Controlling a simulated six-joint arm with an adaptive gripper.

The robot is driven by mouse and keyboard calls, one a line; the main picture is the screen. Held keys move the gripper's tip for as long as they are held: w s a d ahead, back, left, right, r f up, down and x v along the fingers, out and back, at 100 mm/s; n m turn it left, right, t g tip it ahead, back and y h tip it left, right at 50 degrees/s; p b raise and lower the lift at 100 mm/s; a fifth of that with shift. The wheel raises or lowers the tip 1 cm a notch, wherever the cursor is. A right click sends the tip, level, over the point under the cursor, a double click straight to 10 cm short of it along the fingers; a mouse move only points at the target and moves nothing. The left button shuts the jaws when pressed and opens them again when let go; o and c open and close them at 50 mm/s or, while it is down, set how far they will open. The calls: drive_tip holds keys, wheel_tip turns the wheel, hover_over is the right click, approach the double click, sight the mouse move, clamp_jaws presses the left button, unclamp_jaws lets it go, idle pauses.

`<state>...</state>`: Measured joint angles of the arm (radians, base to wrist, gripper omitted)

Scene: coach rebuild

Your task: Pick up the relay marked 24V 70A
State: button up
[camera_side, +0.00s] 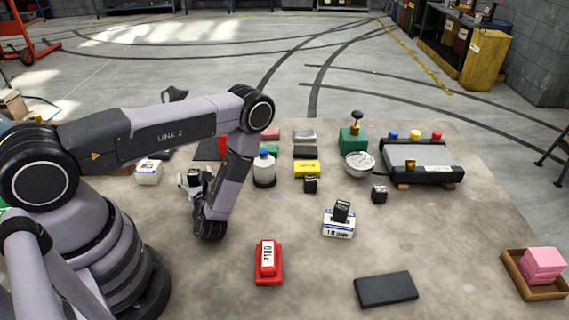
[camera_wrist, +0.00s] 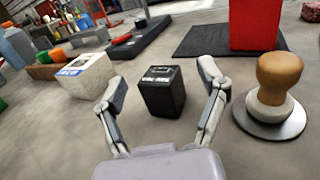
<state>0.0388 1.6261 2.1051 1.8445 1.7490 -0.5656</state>
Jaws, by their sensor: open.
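A black box-shaped relay (camera_wrist: 162,92) stands upright on the table in the wrist view, with pale print on its top too small to read. My gripper (camera_wrist: 163,80) is open, one finger to each side of this relay, with visible gaps. In the side view my gripper (camera_side: 192,183) is low over the table, left of the forearm, and largely hides what is there. Other small black relays show in the side view: one (camera_side: 310,184) at centre, one (camera_side: 379,194) farther right, and one (camera_side: 341,210) on a white-and-blue box (camera_side: 339,229). No 24V 70A mark is legible.
A wooden-knobbed tool (camera_wrist: 277,85) stands close right of the right finger. A white carton (camera_wrist: 86,77) is behind the left finger. A red block (camera_wrist: 254,22) stands on a dark mat. A red P180 item (camera_side: 267,263) and a dark slab (camera_side: 386,289) lie in front.

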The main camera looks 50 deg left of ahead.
drive_tip(key=shift+w+a, duration=0.2)
drive_tip(key=shift+a, duration=0.35)
clamp_jaws()
